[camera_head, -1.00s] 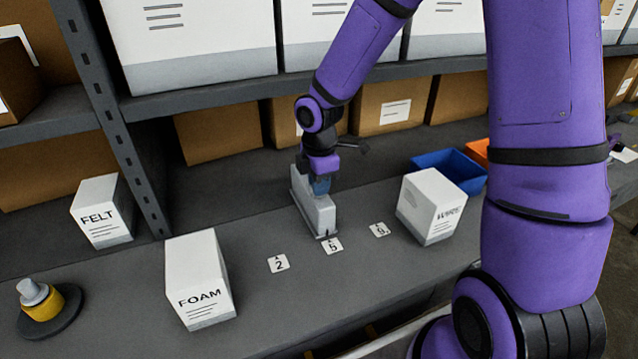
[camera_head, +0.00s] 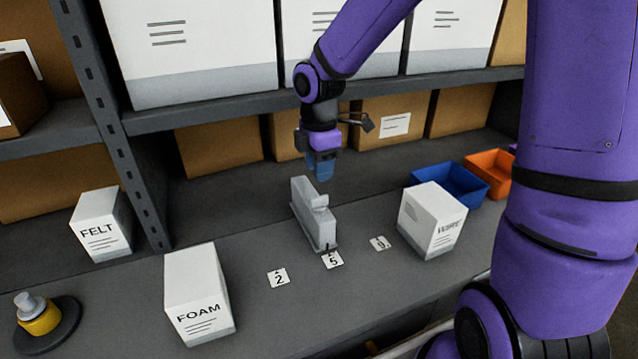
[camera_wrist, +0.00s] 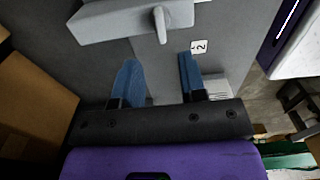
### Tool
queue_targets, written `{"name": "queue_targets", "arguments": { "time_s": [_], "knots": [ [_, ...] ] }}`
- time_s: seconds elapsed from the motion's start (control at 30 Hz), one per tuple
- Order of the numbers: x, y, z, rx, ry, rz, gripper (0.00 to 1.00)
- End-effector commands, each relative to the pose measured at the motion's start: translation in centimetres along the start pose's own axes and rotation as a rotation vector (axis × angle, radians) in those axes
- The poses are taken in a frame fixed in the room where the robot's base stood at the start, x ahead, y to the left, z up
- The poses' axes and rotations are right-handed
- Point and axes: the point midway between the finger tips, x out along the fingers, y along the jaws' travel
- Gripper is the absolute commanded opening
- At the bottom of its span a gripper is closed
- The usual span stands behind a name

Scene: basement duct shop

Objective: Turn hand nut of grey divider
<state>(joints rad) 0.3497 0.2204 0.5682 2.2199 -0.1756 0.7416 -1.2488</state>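The grey divider (camera_head: 307,224) stands upright on the grey bench. Its front end is by the card marked 5 (camera_head: 332,260). Its light grey hand nut (camera_head: 319,202) sticks out on the right side near the top. In the wrist view the divider (camera_wrist: 105,20) lies across the top, and the nut (camera_wrist: 161,25) shows as a small lever with a rounded end. My gripper (camera_head: 321,174) hangs above the divider, clear of the nut. In the wrist view its two blue fingers (camera_wrist: 158,62) are apart with nothing between them.
Cards marked 2 (camera_head: 279,278) and 9 (camera_head: 380,243) lie either side of the 5. White FOAM (camera_head: 195,290) and WIRE (camera_head: 432,222) boxes flank the cards. A blue bin (camera_head: 450,184) and an orange bin (camera_head: 490,172) stand behind right. A shelf edge (camera_head: 220,109) runs behind my wrist.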

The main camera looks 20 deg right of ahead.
Motion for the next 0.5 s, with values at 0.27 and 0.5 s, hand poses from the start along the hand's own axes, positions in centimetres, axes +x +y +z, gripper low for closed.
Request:
{"name": "queue_targets", "arguments": {
  "time_s": [0.27,0.5],
  "knots": [
    [-2.2,0.0,0.0,0.0,0.0,0.0,0.38],
    [-2.3,0.0,0.0,0.0,0.0,0.0,0.38]
  ]
}}
